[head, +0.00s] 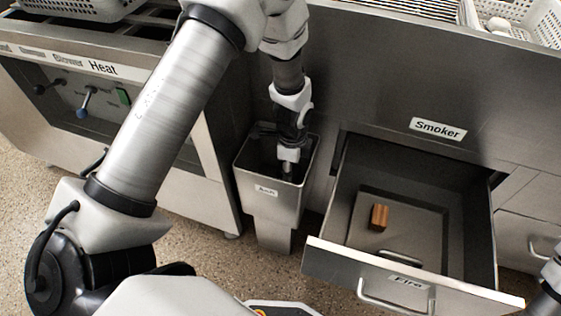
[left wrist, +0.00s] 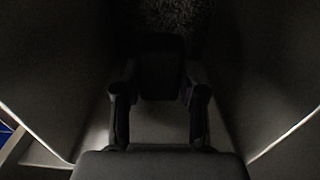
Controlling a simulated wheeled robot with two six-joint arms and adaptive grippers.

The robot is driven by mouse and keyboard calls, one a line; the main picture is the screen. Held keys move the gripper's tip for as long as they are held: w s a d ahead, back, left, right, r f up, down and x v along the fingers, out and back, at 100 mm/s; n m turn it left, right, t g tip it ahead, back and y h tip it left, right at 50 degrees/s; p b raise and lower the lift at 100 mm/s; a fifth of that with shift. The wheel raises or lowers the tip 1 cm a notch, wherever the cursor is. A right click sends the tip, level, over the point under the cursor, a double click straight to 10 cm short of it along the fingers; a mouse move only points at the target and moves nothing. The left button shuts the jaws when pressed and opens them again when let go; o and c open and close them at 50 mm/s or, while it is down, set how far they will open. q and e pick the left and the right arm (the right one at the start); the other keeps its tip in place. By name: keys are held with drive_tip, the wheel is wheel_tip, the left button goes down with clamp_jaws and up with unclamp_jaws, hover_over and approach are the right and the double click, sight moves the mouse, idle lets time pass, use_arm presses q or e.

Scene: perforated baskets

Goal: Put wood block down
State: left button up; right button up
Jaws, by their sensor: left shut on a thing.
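A brown wood block (head: 379,217) stands on the floor of the open drawer labelled "Fire" (head: 420,284), apart from any gripper. My left gripper (head: 288,168) reaches down into the tall metal bin labelled "Ash" (head: 250,187), left of the drawer. In the left wrist view my left gripper (left wrist: 160,104) shows its two fingers with a dark thing (left wrist: 160,68) between them. It is shut on that thing, too dark to name. My right gripper is not visible; only a bit of my right arm shows at the right edge.
The front panel labelled "Smoker" (head: 438,129) rises behind the drawer. A heater unit with knobs (head: 85,98) stands at the left. White perforated baskets (head: 520,20) sit on top. The bin walls stand close around my left gripper.

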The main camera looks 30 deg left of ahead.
use_arm(q)
wheel_tip(320, 180, down, 9)
drive_tip(key=b, duration=0.3)
drive_tip(key=shift+f, duration=0.2)
drive_tip(key=shift+f, duration=0.1)
drive_tip(key=o, duration=1.1)
drive_tip(key=shift+f, duration=0.1)
drive_tip(key=shift+o, duration=0.2)
wheel_tip(320, 180, up, 12)
drive_tip(key=p, duration=0.4)
drive_tip(key=shift+f+p, duration=0.15)
drive_tip(key=shift+p, duration=0.15)
drive_tip(key=shift+r, duration=0.4)
